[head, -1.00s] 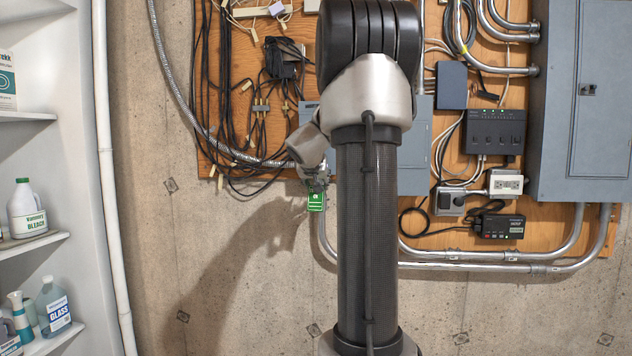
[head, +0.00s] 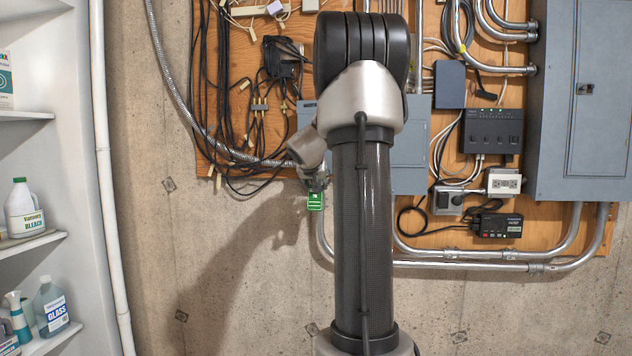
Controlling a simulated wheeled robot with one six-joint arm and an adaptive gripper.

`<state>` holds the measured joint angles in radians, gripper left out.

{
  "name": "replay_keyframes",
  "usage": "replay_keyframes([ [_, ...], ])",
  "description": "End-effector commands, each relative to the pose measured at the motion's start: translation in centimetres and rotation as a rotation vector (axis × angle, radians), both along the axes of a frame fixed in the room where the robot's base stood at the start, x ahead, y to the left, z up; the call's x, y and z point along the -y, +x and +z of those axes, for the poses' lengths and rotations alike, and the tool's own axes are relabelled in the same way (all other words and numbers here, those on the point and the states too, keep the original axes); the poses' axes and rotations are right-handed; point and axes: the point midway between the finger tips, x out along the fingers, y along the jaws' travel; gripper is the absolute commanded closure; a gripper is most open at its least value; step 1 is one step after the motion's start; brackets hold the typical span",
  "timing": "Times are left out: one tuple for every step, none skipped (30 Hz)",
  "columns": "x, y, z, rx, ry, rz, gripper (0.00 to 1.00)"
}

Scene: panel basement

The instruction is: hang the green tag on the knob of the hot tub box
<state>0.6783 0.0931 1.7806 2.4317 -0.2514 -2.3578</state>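The green tag (head: 315,201) hangs just below my gripper (head: 314,184) in the head view, left of my arm's dark upright link. My gripper points down and appears closed on the top of the tag; the fingers are small and partly hidden. A grey-blue box (head: 408,160) is mounted on the wooden board behind my arm. My arm covers much of it, and I cannot tell whether it is the hot tub box. No knob is visible on it.
A large grey electrical panel (head: 580,110) is at the right. Black cables (head: 225,100) hang at the left of the board (head: 520,245). Metal conduit (head: 480,265) runs below. Shelves (head: 35,244) with bottles stand at the far left.

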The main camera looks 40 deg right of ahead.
Motion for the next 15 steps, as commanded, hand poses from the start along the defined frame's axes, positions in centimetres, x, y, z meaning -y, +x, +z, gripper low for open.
replay_keyframes([
  [0.0,0.0,0.01,0.0,0.0,0.0,0.68],
  [0.0,0.0,0.01,0.0,0.0,0.0,0.68],
  [0.0,0.0,0.01,0.0,0.0,0.0,0.68],
  [0.0,0.0,0.01,0.0,0.0,0.0,0.68],
  [0.0,0.0,0.01,0.0,0.0,0.0,0.68],
  [-0.01,-0.01,0.02,0.0,0.0,0.0,0.68],
  [-0.01,-0.01,0.02,0.0,0.0,0.0,0.68],
  [-0.01,-0.01,0.02,0.0,0.0,0.0,0.68],
  [-0.01,-0.01,0.02,0.0,0.0,0.0,0.52],
  [-0.01,-0.01,0.02,0.0,0.0,0.0,0.47],
  [-0.01,-0.01,0.02,0.0,0.0,0.0,0.41],
  [-0.01,-0.01,0.02,0.0,0.0,0.0,0.34],
  [-0.01,-0.01,0.02,0.0,0.0,0.0,0.32],
  [-0.01,-0.01,0.02,0.0,0.0,0.0,0.32],
  [-0.01,-0.01,0.02,0.0,0.0,0.0,0.32],
])
